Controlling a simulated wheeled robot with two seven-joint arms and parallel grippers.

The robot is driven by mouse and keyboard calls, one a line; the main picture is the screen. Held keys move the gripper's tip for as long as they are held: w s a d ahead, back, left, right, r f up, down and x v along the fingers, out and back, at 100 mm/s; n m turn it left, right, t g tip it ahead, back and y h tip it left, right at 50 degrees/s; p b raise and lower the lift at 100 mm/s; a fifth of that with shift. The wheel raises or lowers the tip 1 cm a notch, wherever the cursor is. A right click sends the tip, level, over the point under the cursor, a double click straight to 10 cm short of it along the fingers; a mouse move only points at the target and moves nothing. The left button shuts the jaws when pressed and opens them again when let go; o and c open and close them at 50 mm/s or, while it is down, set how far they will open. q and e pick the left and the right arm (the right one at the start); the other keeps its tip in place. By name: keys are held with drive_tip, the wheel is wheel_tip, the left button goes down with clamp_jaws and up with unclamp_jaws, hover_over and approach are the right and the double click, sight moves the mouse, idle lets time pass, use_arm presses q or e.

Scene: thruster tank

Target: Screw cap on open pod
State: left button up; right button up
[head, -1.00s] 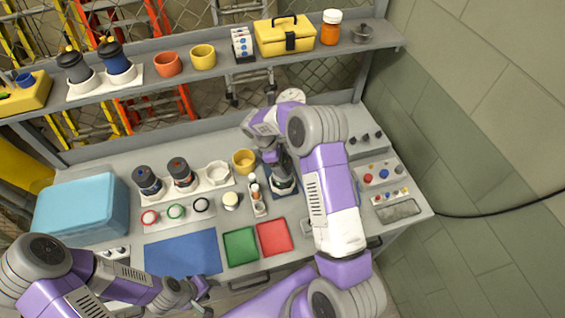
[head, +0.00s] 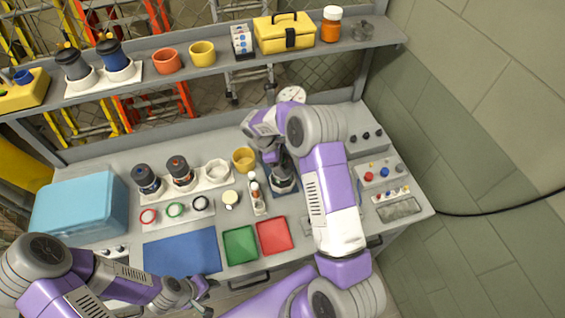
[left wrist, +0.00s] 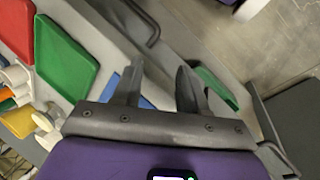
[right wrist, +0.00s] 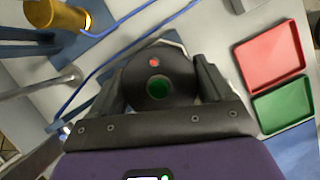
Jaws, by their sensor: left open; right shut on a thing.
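A dark pod (head: 284,184) stands on a blue mat near the back right of the bench, partly hidden by my right arm. My right gripper (head: 281,166) reaches down over it. In the right wrist view my right gripper (right wrist: 158,85) is shut on the round black top of the pod (right wrist: 135,86), which shows a red dot and a green circle. I cannot tell whether this top is a cap or the pod's own opening. A round cream piece (head: 230,198) lies on the bench. My left gripper (head: 203,290) is open and empty at the front edge; its fingers show in the left wrist view (left wrist: 160,82).
Two dark pods (head: 180,170) stand in a white rack with an empty socket (head: 217,172). Blue (head: 182,252), green (head: 240,245) and red (head: 274,236) trays line the front. A blue box (head: 80,207) stands left.

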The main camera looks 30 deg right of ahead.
drive_tip(key=shift+s+a+f+b, duration=0.15)
drive_tip(key=shift+s+f+b, duration=0.05)
drive_tip(key=shift+f+b, duration=0.3)
idle(0.7)
drive_tip(key=o, duration=1)
drive_tip(key=shift+c, duration=0.2)
drive_tip(key=p+v, duration=0.5)
drive_tip(key=v, duration=0.3)
drive_tip(key=shift+s, duration=0.2)
drive_tip(key=shift+w+r, duration=0.1)
drive_tip(key=shift+r, duration=0.05)
